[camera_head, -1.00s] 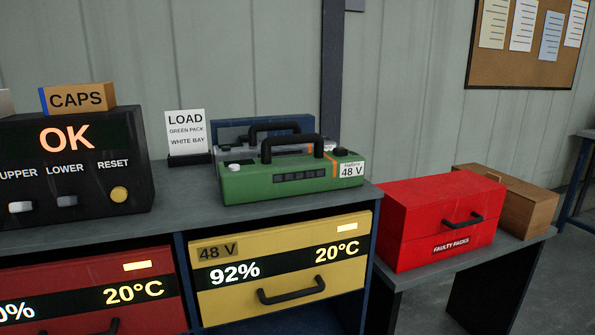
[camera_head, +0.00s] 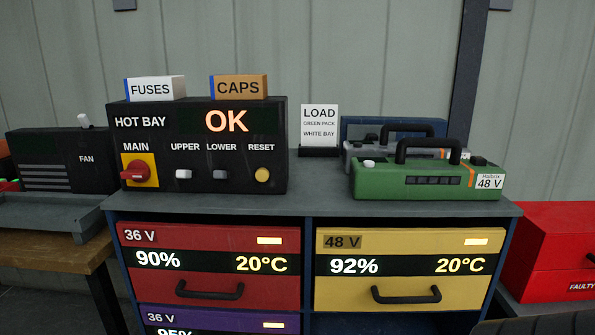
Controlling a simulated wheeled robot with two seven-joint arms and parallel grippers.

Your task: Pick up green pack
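The green pack (camera_head: 400,182) is a long green case with a black carry handle (camera_head: 428,147), an orange stripe and a white 48 V label. It sits upright on the right part of the grey bench top (camera_head: 250,208). A grey pack (camera_head: 362,150) and a blue one (camera_head: 350,129) stand close behind it, partly hidden. Neither of my grippers shows clearly; a dark shape at the bottom right edge is too cut off to identify.
A black control box (camera_head: 205,185) reading OK stands left of the packs, with a LOAD sign (camera_head: 320,125) between. Red (camera_head: 210,292) and yellow (camera_head: 400,295) drawers are below. A red faulty-packs box (camera_head: 545,262) is at right, a fan unit (camera_head: 50,160) at left.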

